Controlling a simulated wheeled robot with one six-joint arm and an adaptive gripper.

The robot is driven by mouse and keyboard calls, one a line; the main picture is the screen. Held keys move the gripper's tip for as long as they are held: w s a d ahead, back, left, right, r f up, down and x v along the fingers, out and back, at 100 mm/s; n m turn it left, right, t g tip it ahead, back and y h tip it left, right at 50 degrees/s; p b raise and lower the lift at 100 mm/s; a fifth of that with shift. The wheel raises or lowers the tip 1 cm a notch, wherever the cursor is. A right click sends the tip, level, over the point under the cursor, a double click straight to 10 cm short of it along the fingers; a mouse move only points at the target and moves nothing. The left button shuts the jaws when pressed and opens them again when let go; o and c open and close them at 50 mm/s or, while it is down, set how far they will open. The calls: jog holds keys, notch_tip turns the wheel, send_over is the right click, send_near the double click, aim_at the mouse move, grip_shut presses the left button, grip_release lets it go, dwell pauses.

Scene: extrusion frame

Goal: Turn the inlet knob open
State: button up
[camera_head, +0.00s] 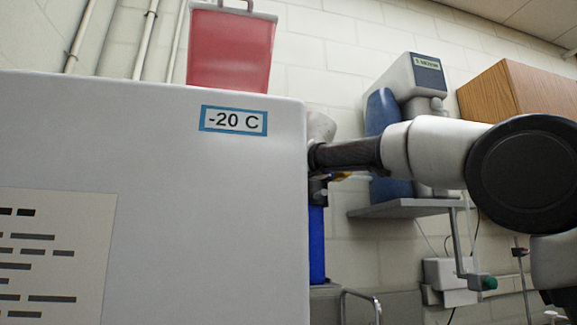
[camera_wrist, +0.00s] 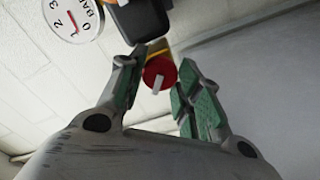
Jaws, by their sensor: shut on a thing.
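A red round knob (camera_wrist: 157,73) with a pale grey bar on its face shows in the wrist view, between the green-padded fingers of my gripper (camera_wrist: 160,74). My gripper is shut on the knob. The pale bar stands nearly upright, tilted a little, in this view. In the head view the knob is not visible. There my arm reaches in from the right, and its end passes behind the edge of the white freezer box, so the fingers are hidden.
A round dial gauge (camera_wrist: 72,16) and dark fittings (camera_wrist: 140,18) are close above the knob. The white box labelled -20 C (camera_head: 150,130) fills the left, with a red bin (camera_head: 230,50) on it. A shelf (camera_head: 405,208) holds a grey-and-blue device (camera_head: 418,75) behind my arm.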

jog(key=shift+n, duration=3.9)
jog(key=shift+f, duration=0.1)
jog(key=o, duration=1)
jog(key=shift+o, duration=0.2)
jog(key=v, duration=1.2)
